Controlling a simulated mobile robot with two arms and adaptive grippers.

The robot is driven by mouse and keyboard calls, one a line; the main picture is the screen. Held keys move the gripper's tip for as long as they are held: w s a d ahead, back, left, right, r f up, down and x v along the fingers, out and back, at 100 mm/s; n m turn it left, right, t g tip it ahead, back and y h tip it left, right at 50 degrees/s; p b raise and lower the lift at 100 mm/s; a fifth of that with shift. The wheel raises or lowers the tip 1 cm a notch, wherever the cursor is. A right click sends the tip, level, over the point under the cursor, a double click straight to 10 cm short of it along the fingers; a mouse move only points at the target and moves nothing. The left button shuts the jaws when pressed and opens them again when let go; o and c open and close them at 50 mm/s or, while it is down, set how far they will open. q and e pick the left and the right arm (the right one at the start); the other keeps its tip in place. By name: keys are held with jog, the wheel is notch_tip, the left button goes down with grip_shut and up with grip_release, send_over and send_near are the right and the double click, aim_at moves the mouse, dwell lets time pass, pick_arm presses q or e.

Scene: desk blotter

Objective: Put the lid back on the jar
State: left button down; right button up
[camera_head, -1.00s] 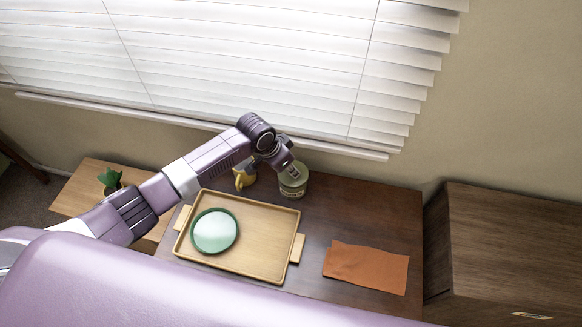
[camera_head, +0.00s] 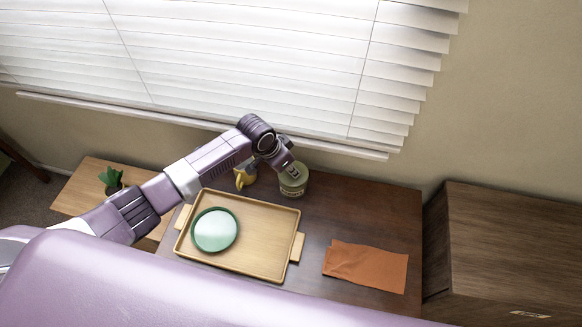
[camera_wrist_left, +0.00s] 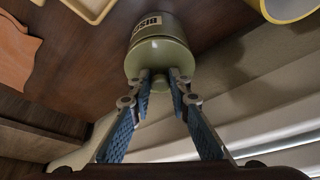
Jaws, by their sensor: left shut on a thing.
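The olive-green jar (camera_head: 293,186) stands upright at the back of the dark desk, with a pale label that also shows in the left wrist view (camera_wrist_left: 150,22). The round green lid (camera_wrist_left: 160,58) is at the jar's mouth, its knob (camera_wrist_left: 160,83) between my fingertips. My left gripper (camera_wrist_left: 160,76) is shut on the lid by this knob. In the head view my left gripper (camera_head: 287,169) is right over the jar and hides much of its top. I cannot tell whether the lid is fully seated. My right gripper is not in view.
A yellow mug (camera_head: 243,179) stands left of the jar. A wooden tray (camera_head: 268,228) with a green-rimmed plate (camera_head: 214,230) lies in front. An orange cloth (camera_head: 365,268) lies at the right. The window blinds (camera_head: 240,60) are behind. The desk right of the jar is clear.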

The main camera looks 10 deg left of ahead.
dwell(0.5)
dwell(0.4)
pick_arm(q)
jog(key=c, duration=1.2)
grip_release()
jog(key=shift+c, duration=0.2)
jog(key=shift+p, duration=0.35)
jog(key=shift+r+p, duration=3.5)
jog(key=shift+p, duration=0.05)
grip_shut()
